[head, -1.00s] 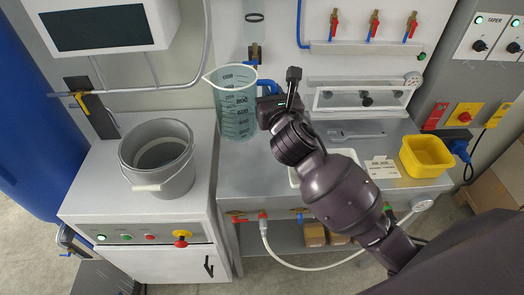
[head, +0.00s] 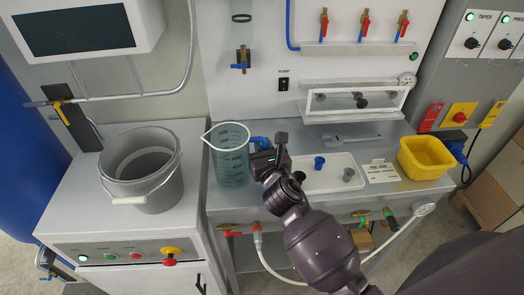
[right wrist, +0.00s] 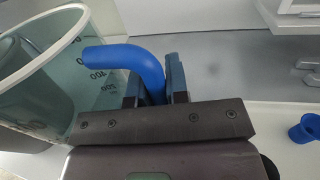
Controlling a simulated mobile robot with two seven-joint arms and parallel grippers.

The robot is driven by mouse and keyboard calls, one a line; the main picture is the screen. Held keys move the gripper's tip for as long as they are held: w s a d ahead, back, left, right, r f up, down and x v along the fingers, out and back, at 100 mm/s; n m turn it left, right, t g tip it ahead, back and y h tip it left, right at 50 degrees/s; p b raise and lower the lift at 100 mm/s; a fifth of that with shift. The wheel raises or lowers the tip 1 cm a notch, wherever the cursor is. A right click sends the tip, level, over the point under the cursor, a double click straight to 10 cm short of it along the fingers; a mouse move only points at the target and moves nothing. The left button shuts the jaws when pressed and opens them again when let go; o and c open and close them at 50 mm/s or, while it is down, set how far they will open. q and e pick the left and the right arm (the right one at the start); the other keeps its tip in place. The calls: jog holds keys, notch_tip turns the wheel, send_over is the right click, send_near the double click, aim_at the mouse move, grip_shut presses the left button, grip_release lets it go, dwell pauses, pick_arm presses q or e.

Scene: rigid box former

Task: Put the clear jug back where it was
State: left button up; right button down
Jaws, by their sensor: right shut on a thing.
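The clear jug (head: 230,158) is a tinted see-through vessel with dark markings, a white rim and a blue handle. It is at the left end of the steel bench in the head view, close beside the machine top on its left. My right gripper (head: 266,157) is shut on its blue handle, to the right of the jug. The right wrist view shows the handle (right wrist: 135,58) between the two fingers (right wrist: 157,85), with the jug's body (right wrist: 50,90) on the left. The jug looks upright; I cannot tell if its base touches the bench. My left gripper is not in view.
A grey bucket (head: 150,185) stands on the machine top at left. A white tray (head: 335,178) with small blue and grey parts lies right of my gripper. A yellow bin (head: 425,160), a wrench (head: 350,139) and a label card (head: 379,171) are further right.

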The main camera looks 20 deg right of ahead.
jog(key=shift+f, duration=0.4)
jog(key=shift+f, duration=0.2)
jog(key=c, duration=1.1)
grip_release()
jog(key=shift+r, duration=0.1)
jog(key=shift+r, duration=0.1)
jog(key=s, duration=0.8)
jog(key=s+a, duration=0.1)
jog(key=s, duration=0.3)
jog(key=shift+a, duration=0.1)
